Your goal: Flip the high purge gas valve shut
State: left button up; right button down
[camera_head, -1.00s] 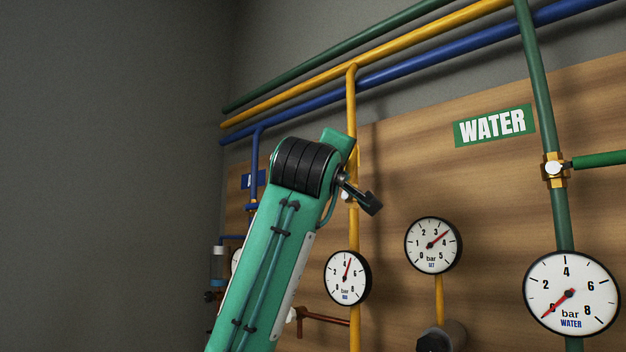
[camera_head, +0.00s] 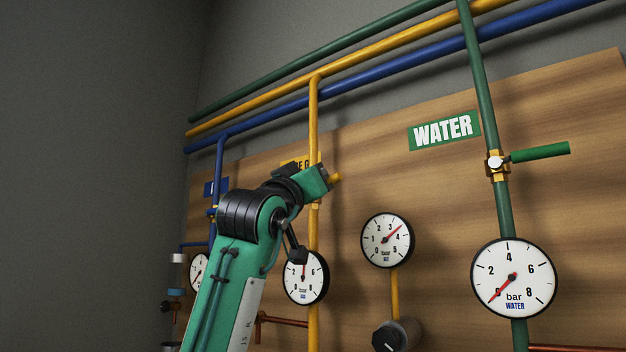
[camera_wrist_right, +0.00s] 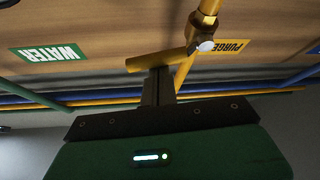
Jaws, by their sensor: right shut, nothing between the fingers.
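The purge gas valve has a yellow handle; its tip (camera_head: 335,179) shows to the right of the yellow pipe (camera_head: 313,120) in the head view. My right arm and gripper hide most of the valve there. In the right wrist view, which is upside down, the yellow handle (camera_wrist_right: 138,65) lies roughly crosswise to its pipe, beside the brass valve body (camera_wrist_right: 204,28). My right gripper (camera_wrist_right: 159,80) is shut and empty, with its fingertips right at the handle. I cannot tell whether they touch it. My left gripper is in neither view.
The water valve's green handle (camera_head: 540,152) points right from the green pipe. Round gauges (camera_head: 387,240) and a dark knob (camera_head: 388,338) sit on the wooden panel below. A yellow purge label (camera_head: 296,163) is partly behind my arm. The grey wall at left is bare.

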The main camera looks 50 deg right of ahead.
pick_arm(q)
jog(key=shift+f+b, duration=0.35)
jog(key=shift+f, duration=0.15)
pick_arm(e)
jog(key=shift+s+f, duration=0.2)
jog(key=shift+f, duration=0.25)
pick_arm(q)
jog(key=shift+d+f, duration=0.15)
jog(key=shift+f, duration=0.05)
pick_arm(e)
jog(key=shift+f, duration=0.2)
